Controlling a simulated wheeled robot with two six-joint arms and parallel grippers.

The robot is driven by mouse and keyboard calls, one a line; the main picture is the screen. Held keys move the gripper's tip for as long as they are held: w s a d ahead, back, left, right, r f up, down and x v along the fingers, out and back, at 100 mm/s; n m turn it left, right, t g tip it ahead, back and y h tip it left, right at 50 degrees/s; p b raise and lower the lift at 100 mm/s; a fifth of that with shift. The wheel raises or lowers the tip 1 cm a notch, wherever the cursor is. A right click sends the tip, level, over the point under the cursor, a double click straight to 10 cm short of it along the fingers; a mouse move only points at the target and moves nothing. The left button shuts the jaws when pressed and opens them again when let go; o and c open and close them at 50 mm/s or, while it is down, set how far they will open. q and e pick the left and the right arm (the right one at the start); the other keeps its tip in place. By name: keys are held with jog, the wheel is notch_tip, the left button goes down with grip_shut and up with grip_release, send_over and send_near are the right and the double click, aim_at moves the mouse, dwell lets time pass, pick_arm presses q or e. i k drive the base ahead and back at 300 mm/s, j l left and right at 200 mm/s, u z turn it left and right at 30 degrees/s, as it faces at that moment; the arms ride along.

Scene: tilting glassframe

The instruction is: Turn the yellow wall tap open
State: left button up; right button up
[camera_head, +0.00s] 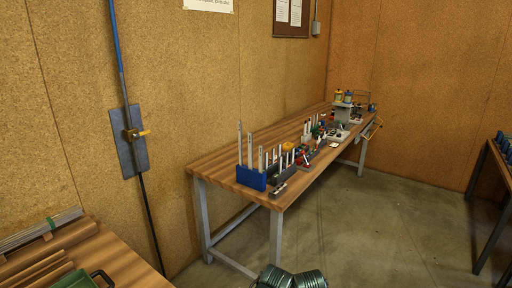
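The yellow wall tap (138,133) sits on a dark grey plate (130,155) fixed to the wooden wall at the left. Its small yellow handle points to the right, roughly level. A blue pipe (117,45) comes down to the tap from above. A black pipe (150,220) runs down from the plate towards the floor. Neither of my grippers is in view, and nothing touches the tap.
A long wooden workbench (225,160) with tools and a blue block (251,177) stands along the wall. Another wooden table (115,253) fills the lower left. Ribbed green-grey cylinders (290,279) show at the bottom edge. Concrete floor (375,215) is open at right.

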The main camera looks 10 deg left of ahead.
aim_at(144, 133)
jog(key=i+u, duration=0.3)
jog(key=i, duration=0.3)
jog(key=i+l+u, duration=0.35)
jog(key=i, duration=0.25)
jog(key=i+l+u, duration=0.2)
jog(key=i+u, duration=0.3)
jog(key=i+l+u, duration=0.3)
jog(key=u, duration=0.2)
jog(key=i+l+u, duration=0.3)
jog(key=l+u, duration=0.2)
jog(key=k+l, duration=0.15)
jog(key=k, duration=0.15)
